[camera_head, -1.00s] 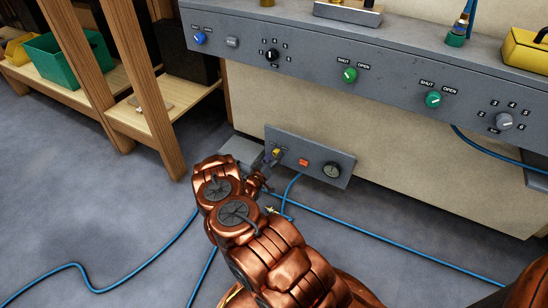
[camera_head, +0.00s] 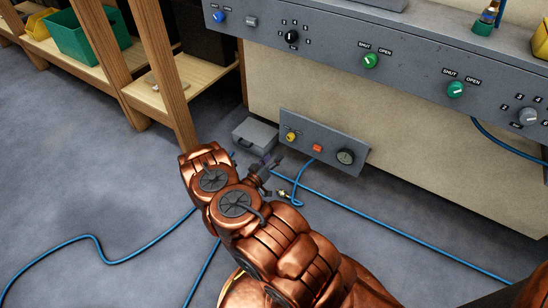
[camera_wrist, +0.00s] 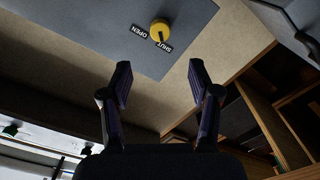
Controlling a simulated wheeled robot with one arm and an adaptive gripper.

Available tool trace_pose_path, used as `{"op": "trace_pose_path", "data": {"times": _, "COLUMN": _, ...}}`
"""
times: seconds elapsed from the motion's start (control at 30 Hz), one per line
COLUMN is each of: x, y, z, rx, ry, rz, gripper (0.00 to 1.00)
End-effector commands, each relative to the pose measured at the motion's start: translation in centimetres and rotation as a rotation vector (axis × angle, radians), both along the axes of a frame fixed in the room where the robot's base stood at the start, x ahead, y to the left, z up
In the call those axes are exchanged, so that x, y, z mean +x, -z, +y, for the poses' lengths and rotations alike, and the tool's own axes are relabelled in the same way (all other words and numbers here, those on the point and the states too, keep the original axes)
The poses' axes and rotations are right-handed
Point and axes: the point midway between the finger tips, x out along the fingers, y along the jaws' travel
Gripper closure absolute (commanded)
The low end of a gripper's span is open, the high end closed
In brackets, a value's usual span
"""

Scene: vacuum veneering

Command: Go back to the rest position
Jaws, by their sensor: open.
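My gripper (camera_head: 265,165) is at the end of my copper-coloured arm, low in front of a small grey control panel (camera_head: 330,157). In the wrist view my gripper (camera_wrist: 158,85) is open, with nothing between its two fingers. The yellow knob (camera_head: 291,137) on the panel's left is clear of the gripper. The knob also shows in the wrist view (camera_wrist: 160,31), beyond the fingertips, with its pointer towards the SHUT label. My arm hides part of the floor.
A grey box (camera_head: 254,136) sits on the floor left of the panel. Blue hoses (camera_head: 375,220) cross the floor. A wooden shelf (camera_head: 180,85) with a green bin (camera_head: 85,36) stands left. A long grey console (camera_head: 410,75) with knobs runs above. The floor at left is mostly clear.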

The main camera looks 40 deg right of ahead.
Motion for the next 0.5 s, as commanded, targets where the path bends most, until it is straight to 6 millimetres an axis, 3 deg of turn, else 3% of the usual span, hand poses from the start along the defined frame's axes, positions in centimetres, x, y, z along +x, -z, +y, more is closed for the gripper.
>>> {"op": "trace_pose_path", "data": {"times": 0.5, "x": 0.81, "y": -0.67, "z": 0.41, "rx": 0.035, "ry": -0.008, "rz": -0.010, "gripper": 0.38}}
